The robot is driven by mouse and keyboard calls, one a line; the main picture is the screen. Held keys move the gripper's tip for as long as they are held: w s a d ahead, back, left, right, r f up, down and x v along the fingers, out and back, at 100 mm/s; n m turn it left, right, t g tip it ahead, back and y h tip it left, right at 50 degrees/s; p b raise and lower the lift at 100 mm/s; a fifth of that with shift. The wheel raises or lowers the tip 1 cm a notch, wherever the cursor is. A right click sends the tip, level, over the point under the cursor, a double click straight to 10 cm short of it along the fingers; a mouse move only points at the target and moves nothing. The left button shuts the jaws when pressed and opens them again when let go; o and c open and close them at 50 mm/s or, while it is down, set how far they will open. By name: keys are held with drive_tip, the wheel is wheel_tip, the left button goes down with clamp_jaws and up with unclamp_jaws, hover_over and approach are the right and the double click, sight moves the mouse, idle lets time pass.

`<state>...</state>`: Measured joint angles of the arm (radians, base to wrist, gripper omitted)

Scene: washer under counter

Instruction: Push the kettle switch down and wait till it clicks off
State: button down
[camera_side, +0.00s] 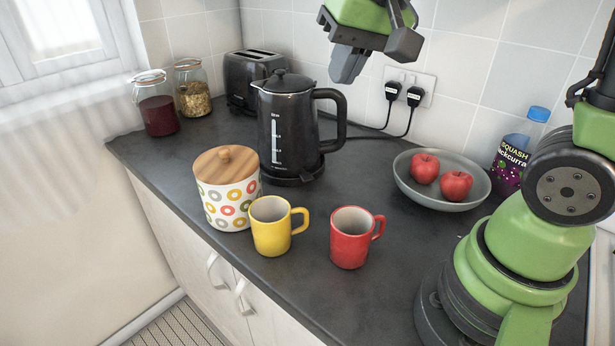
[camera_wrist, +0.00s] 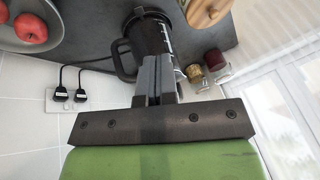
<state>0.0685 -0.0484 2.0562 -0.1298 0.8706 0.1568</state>
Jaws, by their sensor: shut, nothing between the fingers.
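The black kettle (camera_side: 290,125) stands upright on its base on the dark counter, its handle facing right in the side view. In the wrist view the kettle (camera_wrist: 150,35) shows upside down beyond my fingers, which cover part of it.
A black toaster (camera_side: 252,75) and two jars stand behind the kettle. A patterned canister (camera_side: 228,195), yellow mug (camera_side: 271,228) and red mug (camera_side: 350,240) stand in front. A bowl (camera_side: 440,195) of apples and a squash bottle (camera_side: 515,150) are right. Plugs (camera_side: 403,95) sit in the wall socket.

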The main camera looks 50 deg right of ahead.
drive_tip(key=w+d+f+m+g, duration=0.1)
drive_tip(key=w+d+f+g, duration=0.15)
drive_tip(key=w+f, duration=0.55)
drive_tip(key=m+g+h, duration=0.1)
approach(308, 179)
drive_tip(key=shift+w, duration=0.2)
drive_tip(key=shift+f, duration=0.1)
drive_tip(key=shift+w+d+f, duration=0.1)
drive_tip(key=shift+d+f, duration=0.05)
drive_tip(key=shift+f, duration=1.55)
drive_tip(key=shift+w+d+f, duration=0.1)
drive_tip(key=shift+w+f, duration=0.05)
drive_tip(key=shift+f, duration=1.5)
drive_tip(key=shift+f, duration=0.8)
drive_tip(key=shift+s+a+r, duration=0.25)
drive_tip(key=shift+s+a, duration=0.2)
drive_tip(key=shift+s, duration=0.15)
drive_tip(key=shift+s+a+r, duration=0.3)
drive_tip(key=shift+s+a, duration=0.2)
drive_tip(key=shift+s, duration=0.05)
